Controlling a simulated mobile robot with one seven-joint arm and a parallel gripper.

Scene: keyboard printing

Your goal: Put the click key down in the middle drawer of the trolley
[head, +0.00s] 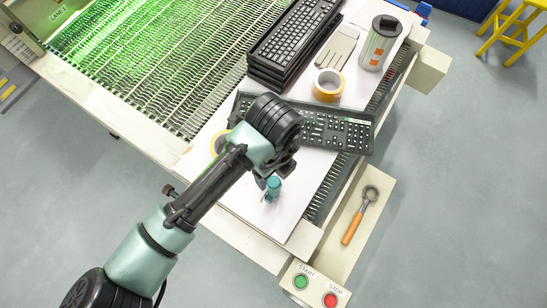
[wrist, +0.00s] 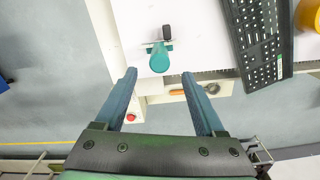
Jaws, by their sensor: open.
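No label marks the click key, so I cannot be sure which thing it is. A small teal-handled tool (head: 273,185) is at the white sheet on the machine bed. In the wrist view this teal tool (wrist: 159,58) has a thin crossbar and a dark end. My gripper (wrist: 158,74) is open, its fingers apart on either side of the view, with the teal handle ahead of the gap. Nothing is held. In the head view my wrist hides most of the gripper. I cannot make out the trolley or its middle drawer.
A black keyboard (head: 340,130) lies beside my wrist, with stacked keyboards (head: 290,45), a tape roll (head: 328,84) and a tumbler (head: 380,45) behind. An orange-handled ring tool (head: 353,228) lies on the side ledge near the START and STOP buttons (head: 330,299).

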